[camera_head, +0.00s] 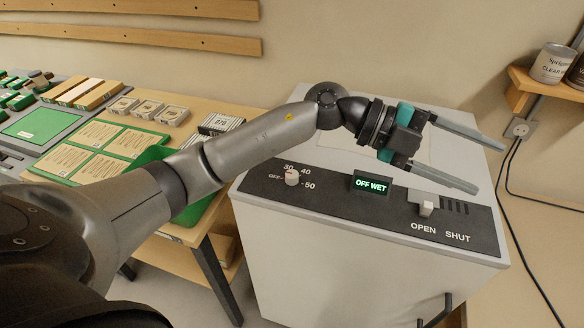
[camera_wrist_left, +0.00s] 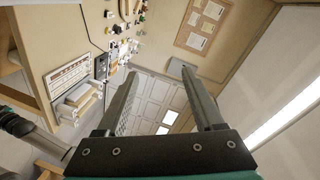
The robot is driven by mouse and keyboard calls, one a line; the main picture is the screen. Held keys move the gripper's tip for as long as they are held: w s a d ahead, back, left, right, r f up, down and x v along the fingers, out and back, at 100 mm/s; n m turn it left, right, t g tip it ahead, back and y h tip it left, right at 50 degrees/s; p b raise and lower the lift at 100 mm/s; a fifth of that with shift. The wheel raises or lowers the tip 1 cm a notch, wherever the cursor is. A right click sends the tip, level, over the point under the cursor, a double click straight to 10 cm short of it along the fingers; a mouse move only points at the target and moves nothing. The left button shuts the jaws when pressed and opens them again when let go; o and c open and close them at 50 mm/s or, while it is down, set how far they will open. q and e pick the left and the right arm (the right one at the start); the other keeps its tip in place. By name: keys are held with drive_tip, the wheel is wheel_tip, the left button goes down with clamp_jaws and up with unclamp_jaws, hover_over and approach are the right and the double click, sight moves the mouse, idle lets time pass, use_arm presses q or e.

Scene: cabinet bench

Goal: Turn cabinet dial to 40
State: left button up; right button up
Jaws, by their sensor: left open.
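The cabinet (camera_head: 350,250) is a pale box with a dark sloped control panel (camera_head: 330,198) on top. The white dial (camera_head: 292,177) is at the panel's left, with the marks OFF, 30, 40 and 50 around it. A red mark shows at the dial's upper left edge; its exact setting is too small to read. The lit display (camera_head: 371,184) reads OFF WET. My left gripper (camera_head: 490,166) is open and empty above the panel's right part, well to the right of the dial and apart from it. My right gripper is not in view.
A white slider (camera_head: 426,208) sits above the OPEN and SHUT labels. A wooden table (camera_head: 190,112) with green trays and cards stands at the left. A wall shelf (camera_head: 545,88) holds a can (camera_head: 552,63). The wrist view shows room furniture, no dial.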

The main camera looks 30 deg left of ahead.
use_arm(q)
drive_tip(key=w+a+f+g+y, duration=0.1)
drive_tip(key=a+f+y, duration=0.3)
drive_tip(key=a+y, duration=0.1)
drive_tip(key=n+g+y, duration=0.2)
drive_tip(key=n+y, duration=0.3)
drive_tip(key=y, duration=0.6)
approach(292, 174)
wheel_tip(292, 174, down, 9)
drive_tip(key=shift+s+r, duration=0.15)
drive_tip(key=shift+r, duration=0.05)
clamp_jaws()
